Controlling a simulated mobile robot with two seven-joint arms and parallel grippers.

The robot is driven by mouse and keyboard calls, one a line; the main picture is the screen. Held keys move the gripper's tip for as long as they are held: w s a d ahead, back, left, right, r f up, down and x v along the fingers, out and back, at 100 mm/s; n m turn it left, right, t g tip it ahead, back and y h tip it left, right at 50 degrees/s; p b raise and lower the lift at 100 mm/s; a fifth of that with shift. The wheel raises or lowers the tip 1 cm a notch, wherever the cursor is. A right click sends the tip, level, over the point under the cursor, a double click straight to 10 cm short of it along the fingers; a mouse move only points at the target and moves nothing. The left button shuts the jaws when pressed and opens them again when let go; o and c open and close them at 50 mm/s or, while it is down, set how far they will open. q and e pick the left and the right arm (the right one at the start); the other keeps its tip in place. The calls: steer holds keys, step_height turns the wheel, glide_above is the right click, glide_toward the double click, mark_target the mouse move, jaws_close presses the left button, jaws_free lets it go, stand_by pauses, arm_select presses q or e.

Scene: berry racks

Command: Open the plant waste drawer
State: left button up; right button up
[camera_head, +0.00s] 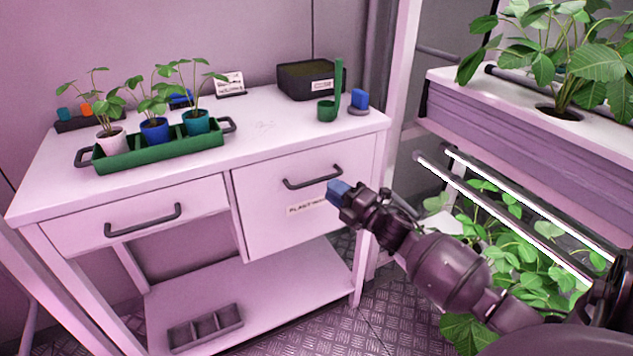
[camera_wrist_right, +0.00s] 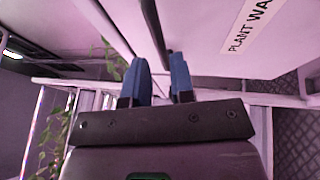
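The plant waste drawer (camera_head: 265,205) is the right-hand, deeper drawer front of the white bench, and it looks closed. Its dark bar handle (camera_head: 313,183) runs across the upper part of the front. The label (camera_head: 304,210) below is partly covered by my gripper; it also shows in the right wrist view (camera_wrist_right: 248,25). My right gripper (camera_head: 338,190) is near the handle's right end. In the right wrist view its blue fingers (camera_wrist_right: 160,62) are apart, with the dark handle (camera_wrist_right: 154,28) ahead of the gap. I cannot tell whether they touch it. My left gripper is out of view.
A shallower drawer (camera_head: 140,218) with its own handle is at left. On the bench top (camera_head: 255,130) stand a green tray (camera_head: 160,158) of potted plants, a black bin (camera_head: 308,78) and a green holder (camera_head: 328,108). A plant rack (camera_head: 520,135) with light tubes stands close at right.

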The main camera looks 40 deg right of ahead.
mark_target(318, 180)
steer(key=shift+b+x, duration=0.35)
steer(key=shift+x, duration=2.35)
steer(key=shift+f, duration=0.1)
jaws_close()
